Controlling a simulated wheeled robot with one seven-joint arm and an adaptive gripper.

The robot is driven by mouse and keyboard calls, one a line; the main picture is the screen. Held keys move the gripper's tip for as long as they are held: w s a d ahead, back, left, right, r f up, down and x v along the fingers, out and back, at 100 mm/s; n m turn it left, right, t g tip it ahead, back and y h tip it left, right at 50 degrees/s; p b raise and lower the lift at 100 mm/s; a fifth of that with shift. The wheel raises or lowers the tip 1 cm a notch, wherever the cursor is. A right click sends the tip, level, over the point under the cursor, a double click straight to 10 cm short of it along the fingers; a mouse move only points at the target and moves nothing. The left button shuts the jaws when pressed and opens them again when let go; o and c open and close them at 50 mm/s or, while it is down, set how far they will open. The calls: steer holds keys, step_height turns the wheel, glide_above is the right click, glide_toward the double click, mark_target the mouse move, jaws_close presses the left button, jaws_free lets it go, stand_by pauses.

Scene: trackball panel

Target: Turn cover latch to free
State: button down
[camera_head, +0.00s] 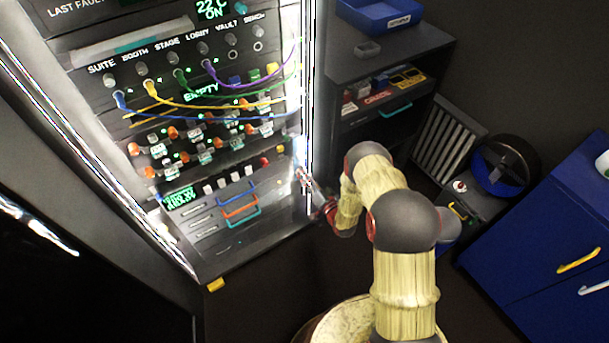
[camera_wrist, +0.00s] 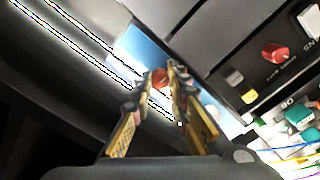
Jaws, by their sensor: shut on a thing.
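My gripper (camera_wrist: 163,88) reaches the right edge of the rack. In the wrist view its two fingers close on a small orange-red piece (camera_wrist: 160,76), which looks like the cover latch. The piece sits in front of a bright blue-white plate (camera_wrist: 140,48). The fingertips hide most of the piece, so its turned angle cannot be told. In the head view my gripper (camera_head: 305,180) is small against the bright glare at the rack's lower right edge, and the latch cannot be made out there.
The rack (camera_head: 235,245) holds patch cables, several orange knobs and a red knob (camera_wrist: 275,52). Coloured handles (camera_head: 240,208) stick out low on its front. A dark cabinet (camera_head: 350,75) stands behind my arm. A blue cabinet (camera_head: 550,240) is at the right. Dark floor lies between.

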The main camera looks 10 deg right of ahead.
steer(key=c, duration=1.7)
jaws_free()
steer(key=v, duration=1.2)
